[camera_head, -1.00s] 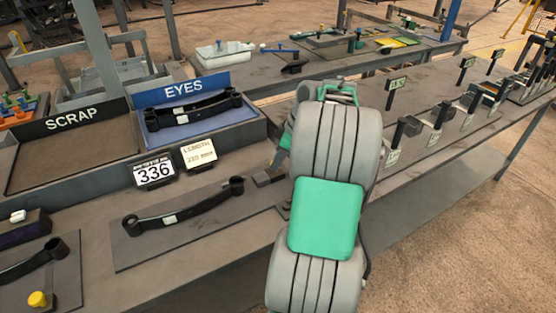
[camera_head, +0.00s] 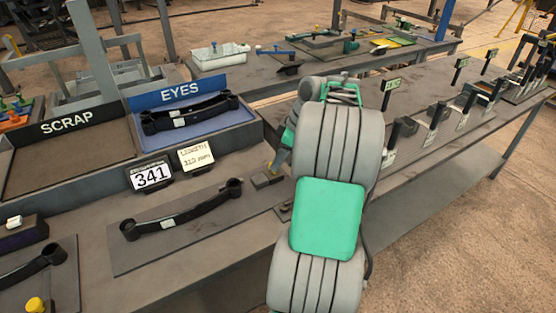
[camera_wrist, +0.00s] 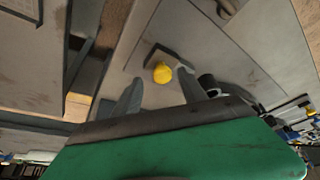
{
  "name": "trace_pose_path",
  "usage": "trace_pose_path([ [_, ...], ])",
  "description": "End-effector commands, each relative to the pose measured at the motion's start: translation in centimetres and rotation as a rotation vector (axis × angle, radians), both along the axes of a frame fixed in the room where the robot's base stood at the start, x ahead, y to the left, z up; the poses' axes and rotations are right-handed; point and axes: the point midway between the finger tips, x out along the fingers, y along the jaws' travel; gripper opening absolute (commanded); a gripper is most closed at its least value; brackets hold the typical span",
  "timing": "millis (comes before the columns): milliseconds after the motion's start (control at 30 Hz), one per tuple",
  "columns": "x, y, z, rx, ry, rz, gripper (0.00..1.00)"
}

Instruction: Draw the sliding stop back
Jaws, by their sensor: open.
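The sliding stop is a small dark block with a yellow knob (camera_wrist: 162,72), ahead of and between my finger tips in the wrist view. In the head view the stop (camera_head: 268,179) sits at the right end of the plate under the black leaf spring (camera_head: 180,212). My gripper (camera_wrist: 159,82) is open, its two grey fingers apart on either side of the knob. Whether they touch it I cannot tell. A dark spring eye (camera_wrist: 208,84) shows right of the fingers.
A display (camera_head: 151,176) reads 341, beside a length card (camera_head: 196,155). The SCRAP tray (camera_head: 70,160) and EYES tray (camera_head: 215,134) stand behind; the EYES tray holds a black spring. Several upright gauges line the bench at right. A yellow knob (camera_head: 36,305) is at front left.

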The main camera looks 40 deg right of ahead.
Motion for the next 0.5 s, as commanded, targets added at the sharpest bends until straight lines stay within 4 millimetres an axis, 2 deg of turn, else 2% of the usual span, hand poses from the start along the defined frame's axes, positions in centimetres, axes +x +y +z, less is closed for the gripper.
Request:
trace_pose_path([
  [100, -0.9, -0.7, 2.7, -0.003, -0.001, -0.003, 0.50],
  [200, -1.5, -1.1, 4.5, -0.003, -0.001, -0.002, 0.50],
  [333, -2.0, -1.3, 5.5, -0.001, 0.001, -0.001, 0.50],
  [500, -2.0, -1.4, 5.6, -0.001, 0.001, -0.002, 0.50],
])
